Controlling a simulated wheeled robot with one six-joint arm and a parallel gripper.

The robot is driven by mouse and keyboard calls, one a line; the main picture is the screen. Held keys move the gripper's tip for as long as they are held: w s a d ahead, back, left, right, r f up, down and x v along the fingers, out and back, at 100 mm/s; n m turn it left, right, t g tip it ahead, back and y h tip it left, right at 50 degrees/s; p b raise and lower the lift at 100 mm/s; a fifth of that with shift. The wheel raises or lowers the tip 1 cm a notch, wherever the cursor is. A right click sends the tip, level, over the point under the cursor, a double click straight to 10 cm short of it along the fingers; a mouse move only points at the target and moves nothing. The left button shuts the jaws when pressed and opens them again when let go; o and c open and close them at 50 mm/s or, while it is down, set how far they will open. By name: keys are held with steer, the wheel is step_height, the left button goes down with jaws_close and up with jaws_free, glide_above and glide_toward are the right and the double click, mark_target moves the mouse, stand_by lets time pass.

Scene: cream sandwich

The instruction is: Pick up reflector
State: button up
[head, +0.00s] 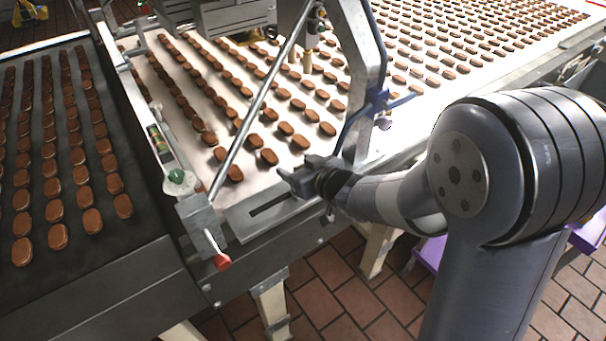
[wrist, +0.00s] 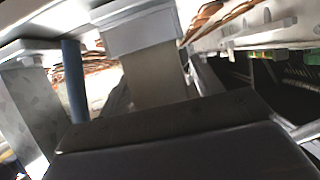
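I cannot make out a reflector for certain in either view. My gripper (head: 290,177) is at the front edge of the white conveyor, above its metal end plate (head: 262,212), right of the slanted metal rod. In the head view it is small and dark, and I cannot tell whether its fingers are apart or holding anything. In the wrist view a dark flat block fills the lower middle and hides what is behind it. A beige post under a grey block (wrist: 140,30) stands just beyond it.
A white conveyor (head: 190,95) carries rows of brown biscuits, and a dark conveyor (head: 85,245) at left carries more. A slanted rod (head: 255,110) and an upright metal frame (head: 362,60) stand close to my gripper.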

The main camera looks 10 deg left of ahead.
steer(key=c, duration=0.8)
